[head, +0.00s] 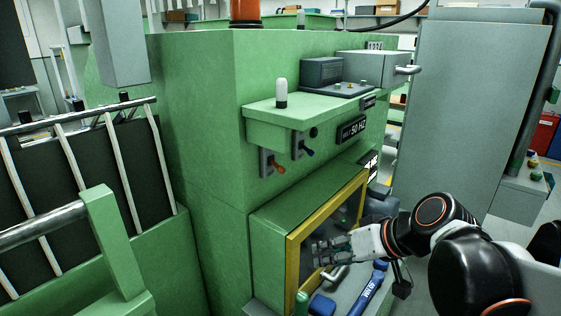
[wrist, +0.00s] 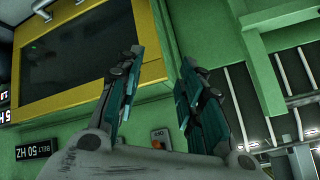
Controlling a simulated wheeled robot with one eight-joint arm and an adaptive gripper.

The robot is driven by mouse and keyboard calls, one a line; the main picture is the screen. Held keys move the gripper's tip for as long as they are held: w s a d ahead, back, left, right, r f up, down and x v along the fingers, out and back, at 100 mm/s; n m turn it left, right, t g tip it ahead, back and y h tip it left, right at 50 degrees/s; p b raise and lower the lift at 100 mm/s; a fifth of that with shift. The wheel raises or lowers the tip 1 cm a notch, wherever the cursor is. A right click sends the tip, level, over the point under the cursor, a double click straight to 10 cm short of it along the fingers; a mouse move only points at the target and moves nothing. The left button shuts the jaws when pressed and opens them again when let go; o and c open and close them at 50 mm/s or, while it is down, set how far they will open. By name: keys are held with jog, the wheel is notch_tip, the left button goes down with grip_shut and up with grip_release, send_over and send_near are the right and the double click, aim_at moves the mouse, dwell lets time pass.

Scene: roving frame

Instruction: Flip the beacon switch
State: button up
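A toggle switch with an orange lever (head: 279,169) is on the green machine's front, under the shelf at left. A second toggle with a dark blue lever (head: 308,151) is to its right. I cannot read which one is the beacon's. A white-domed lamp (head: 281,93) stands on the shelf above. An orange-marked plate (wrist: 158,138) shows below my fingers in the wrist view; I cannot tell if it is a switch. My gripper (head: 318,252) is below the switches, before the yellow-framed window, apart from both levers. In the wrist view its fingers (wrist: 160,58) are spread and empty.
The yellow-framed dark window (head: 295,265) juts out below the switches. A black 50 HZ label (head: 352,130) is right of them. A lower ledge holds a blue-handled tool (head: 369,290). A green railing (head: 105,225) stands at left, a grey cabinet (head: 465,100) at right.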

jog(key=w+a+r+n+t+y+p, duration=0.1)
jog(key=w+a+r+n+y+p, duration=0.15)
jog(key=w+r+y, duration=0.4)
jog(key=n+t+y+p, duration=0.2)
jog(key=n, duration=0.1)
send_near(285, 170)
jog(key=shift+y, duration=0.25)
jog(key=x, duration=0.7)
jog(key=b+x, duration=0.1)
jog(key=x, duration=0.3)
jog(key=shift+w+f, duration=0.1)
jog(key=shift+f, duration=0.2)
grip_shut()
